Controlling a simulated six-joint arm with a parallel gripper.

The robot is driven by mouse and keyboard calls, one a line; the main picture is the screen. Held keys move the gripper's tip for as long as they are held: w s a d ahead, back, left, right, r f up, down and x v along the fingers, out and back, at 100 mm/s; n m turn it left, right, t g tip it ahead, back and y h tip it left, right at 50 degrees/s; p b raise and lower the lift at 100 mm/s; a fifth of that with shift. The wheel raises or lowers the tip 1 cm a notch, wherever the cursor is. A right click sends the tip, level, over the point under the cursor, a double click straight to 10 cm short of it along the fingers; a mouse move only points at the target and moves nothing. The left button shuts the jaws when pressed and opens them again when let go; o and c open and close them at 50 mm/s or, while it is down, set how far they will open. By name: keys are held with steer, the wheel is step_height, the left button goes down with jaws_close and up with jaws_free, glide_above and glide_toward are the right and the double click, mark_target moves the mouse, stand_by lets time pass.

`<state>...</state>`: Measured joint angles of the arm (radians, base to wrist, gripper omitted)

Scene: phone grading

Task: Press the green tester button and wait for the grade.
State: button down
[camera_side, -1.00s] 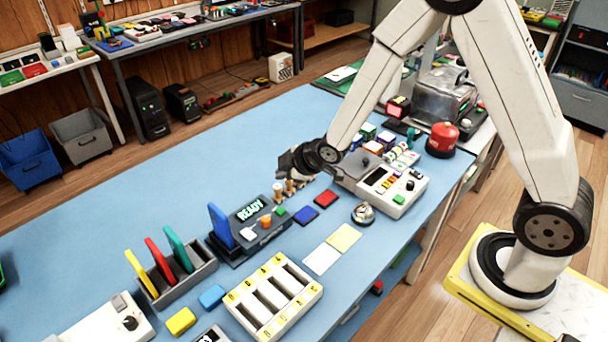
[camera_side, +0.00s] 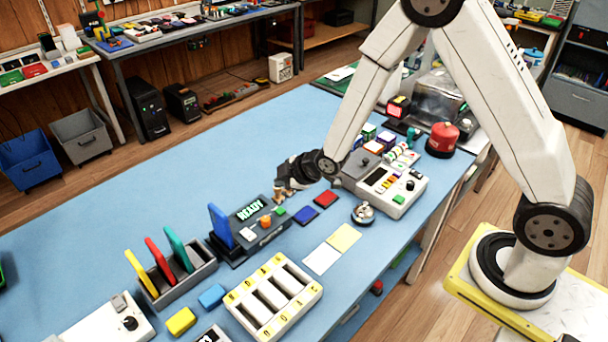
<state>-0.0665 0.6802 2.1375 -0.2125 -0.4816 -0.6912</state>
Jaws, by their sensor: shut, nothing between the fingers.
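The dark tester (camera_side: 240,236) stands on the blue table, with READY lit in green on its screen (camera_side: 250,210). Its green button (camera_side: 281,211) is at the right end of its top, beside an orange button and a white one. A blue phone (camera_side: 221,226) stands upright in the tester's left side. My gripper (camera_side: 279,194) is shut and empty. It is just behind and above the tester's right end, close to the green button; I cannot tell the exact gap.
A rack (camera_side: 185,281) with red, green and yellow phones stands at left. A white sorting tray (camera_side: 272,333) is in front.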

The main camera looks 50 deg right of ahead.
mark_target(277, 208)
steer(key=shift+f, duration=3.2)
steer(key=shift+f, duration=0.95)
stand_by(0.8)
steer(key=shift+r, duration=0.9)
steer(key=shift+r, duration=0.1)
steer(key=shift+r, duration=2.45)
